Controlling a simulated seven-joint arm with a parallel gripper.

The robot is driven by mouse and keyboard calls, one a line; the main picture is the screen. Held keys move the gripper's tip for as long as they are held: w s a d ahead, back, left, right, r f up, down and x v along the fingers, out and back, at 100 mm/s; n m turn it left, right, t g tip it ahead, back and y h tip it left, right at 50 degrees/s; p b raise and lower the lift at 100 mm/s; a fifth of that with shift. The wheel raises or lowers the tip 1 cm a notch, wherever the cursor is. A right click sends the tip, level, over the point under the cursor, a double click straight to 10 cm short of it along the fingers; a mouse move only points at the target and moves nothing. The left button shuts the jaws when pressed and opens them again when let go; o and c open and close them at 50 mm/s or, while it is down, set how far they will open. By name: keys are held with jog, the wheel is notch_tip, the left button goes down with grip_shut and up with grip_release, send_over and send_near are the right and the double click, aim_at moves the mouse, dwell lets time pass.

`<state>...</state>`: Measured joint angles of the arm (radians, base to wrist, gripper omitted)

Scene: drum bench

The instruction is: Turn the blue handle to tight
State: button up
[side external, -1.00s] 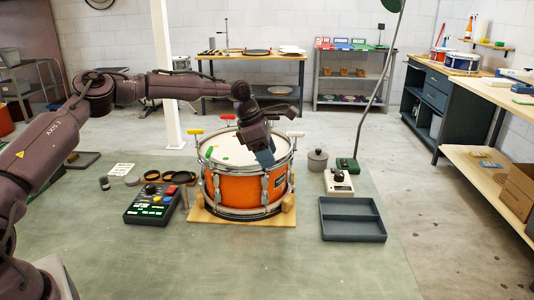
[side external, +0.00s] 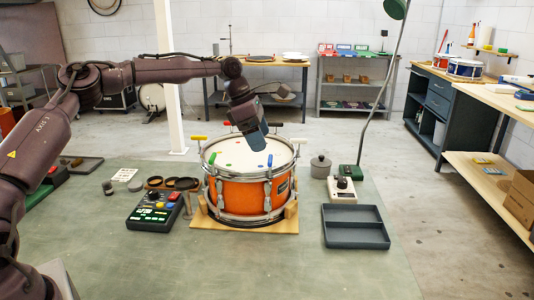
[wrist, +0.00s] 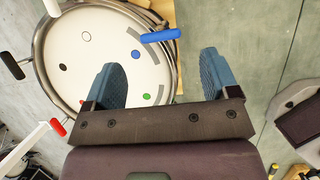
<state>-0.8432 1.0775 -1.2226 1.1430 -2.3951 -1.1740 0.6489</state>
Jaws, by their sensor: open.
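The orange drum (side external: 240,192) stands on a wooden base, its white head facing up. The blue handle (side external: 270,160) stands out at the near right of the rim; in the wrist view the blue handle (wrist: 159,35) lies across the rim beside a grey arc on the head. A blue dot (wrist: 136,55) is near that arc. My gripper (wrist: 160,78) is open and empty, its two blue fingers apart, with the handle ahead of and outside them. In the side view my gripper (side external: 259,138) hangs above the drum, clear of the handle. I cannot read the handle's tightness.
A control box (side external: 155,210) stands to the left. A grey tray (side external: 355,228) and a small white device (side external: 341,189) are on the right. The front bench is clear.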

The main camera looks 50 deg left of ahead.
jog(key=v, duration=0.6)
jog(key=shift+f, duration=0.1)
